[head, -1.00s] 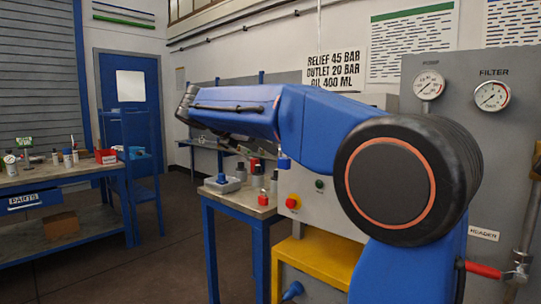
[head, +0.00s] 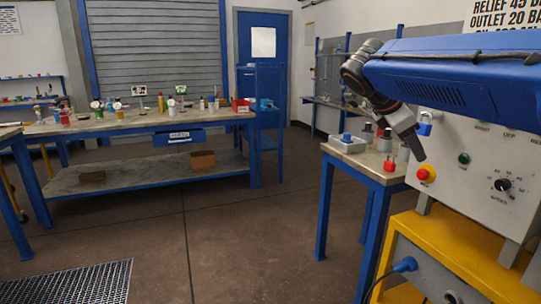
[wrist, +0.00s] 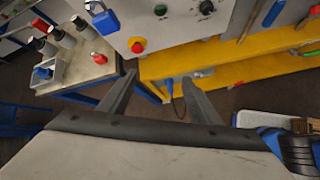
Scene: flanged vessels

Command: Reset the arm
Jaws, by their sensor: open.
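My gripper (wrist: 160,92) is open and empty in the wrist view, its two dark fingers apart in front of the grey control panel and the yellow stand. In the head view my blue arm reaches in from the right, and my gripper (head: 413,143) points down beside the panel. Its fingers are small there. It appears close to the red push button (head: 426,174), but I cannot tell whether it touches anything.
The grey control panel (head: 470,165) stands on a yellow stand (head: 432,240). A small blue-legged table (head: 365,170) holds a tray, several dark-capped vessels and a red padlock (head: 389,164). A long workbench (head: 130,122) is at the back. The middle floor is clear.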

